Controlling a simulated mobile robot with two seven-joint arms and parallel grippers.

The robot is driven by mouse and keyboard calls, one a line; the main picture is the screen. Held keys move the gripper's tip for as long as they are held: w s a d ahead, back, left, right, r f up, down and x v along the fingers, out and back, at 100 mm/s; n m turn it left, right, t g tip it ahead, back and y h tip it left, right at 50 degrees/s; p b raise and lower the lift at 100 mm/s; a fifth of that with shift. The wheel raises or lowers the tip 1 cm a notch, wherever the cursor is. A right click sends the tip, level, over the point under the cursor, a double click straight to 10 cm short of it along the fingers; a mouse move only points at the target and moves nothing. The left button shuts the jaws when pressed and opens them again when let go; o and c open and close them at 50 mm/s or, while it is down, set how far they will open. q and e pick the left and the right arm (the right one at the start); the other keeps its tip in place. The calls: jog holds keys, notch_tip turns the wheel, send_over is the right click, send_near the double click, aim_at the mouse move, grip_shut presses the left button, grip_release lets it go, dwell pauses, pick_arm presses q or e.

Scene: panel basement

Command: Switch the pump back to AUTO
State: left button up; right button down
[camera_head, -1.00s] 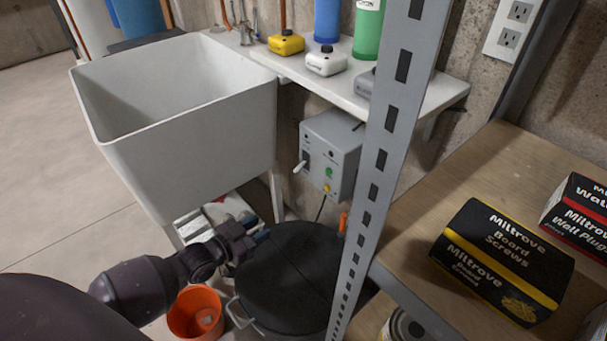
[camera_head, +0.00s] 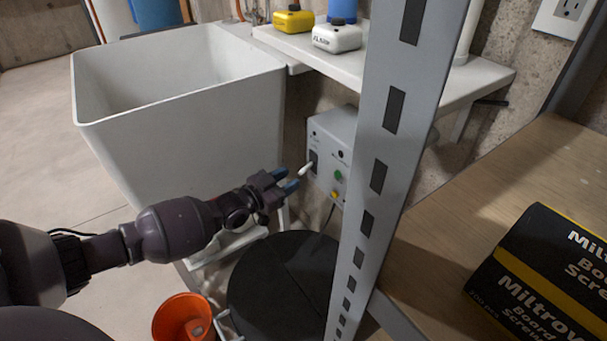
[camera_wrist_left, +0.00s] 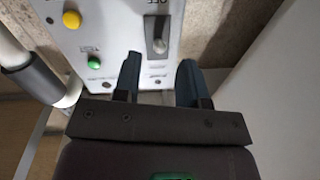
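The grey pump control box (camera_head: 345,130) is on the wall under the shelf, partly hidden by the metal upright. Its white switch lever (camera_head: 305,169) sticks out on the left side of its face. A green button (camera_head: 338,175) and a yellow one (camera_head: 335,194) sit to the right. My left gripper (camera_head: 292,179) is open and empty just left of the lever. In the left wrist view the lever (camera_wrist_left: 159,46) stands on a dark plate below an upside-down OFF label, just beyond and between my fingertips (camera_wrist_left: 160,72), with no clear contact. My right gripper is not in view.
A perforated metal upright (camera_head: 383,150) stands close in front of the box. A white sink (camera_head: 190,125) is behind my left arm. A black round lid (camera_head: 280,285) and an orange bucket (camera_head: 180,318) are below. A wooden shelf (camera_head: 480,220) holds boxes at right.

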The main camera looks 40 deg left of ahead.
aim_at(302, 171)
pick_arm(q)
jog(key=b+x, duration=0.1)
jog(key=x, duration=0.3)
jog(key=shift+f, duration=0.2)
jog(key=shift+w+d+r, duration=0.15)
jog(key=shift+w+r, duration=0.05)
jog(key=shift+w, duration=0.25)
grip_shut()
